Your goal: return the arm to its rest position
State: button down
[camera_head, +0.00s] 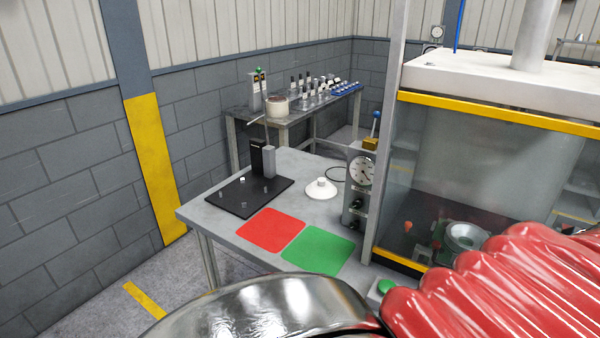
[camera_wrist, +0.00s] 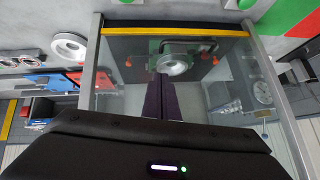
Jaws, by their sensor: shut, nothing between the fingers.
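My gripper (camera_wrist: 162,82) shows in the wrist view as two dark fingers side by side, shut with nothing between them. The fingers point toward the glass-fronted machine (camera_wrist: 212,84), over its green fixture with a round metal part (camera_wrist: 175,64). I cannot tell how far the fingers are from the glass. In the head view my gripper is not visible. The arm's full pose does not show.
The machine's yellow-edged enclosure (camera_head: 480,112) stands at right. A grey table (camera_head: 215,205) carries a black plate (camera_head: 240,205), a red mat (camera_head: 270,230), a green mat (camera_head: 317,250) and a white disc (camera_head: 321,189). A second bench (camera_head: 240,112) stands behind. Floor shows at left.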

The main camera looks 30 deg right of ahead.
jog(key=shift+s+a+r, duration=0.2)
jog(key=shift+a+r, duration=0.1)
jog(key=shift+r, duration=0.05)
dwell(0.3)
jog(key=w+a+f+t+y, duration=0.1)
jog(key=w+a+f+y, duration=0.3)
jog(key=w+a+f, duration=0.7)
jog(key=w+a+f+t+y, duration=0.1)
jog(key=w+a+f+y, duration=0.4)
jog(key=w+a, duration=0.7)
jog(key=w+a+r+n+g, duration=0.1)
jog(key=w+a+n+g, duration=0.15)
jog(key=a+n, duration=0.65)
jog(key=s+a+r+n+t+h, duration=0.1)
jog(key=s+a+r+n+h, duration=0.1)
jog(key=a+r+n, duration=0.3)
jog(key=s+a+r, duration=0.1)
jog(key=a+r, duration=0.2)
jog(key=a, duration=0.2)
jog(key=shift+s+a+r, duration=0.2)
jog(key=shift+s+a, duration=0.1)
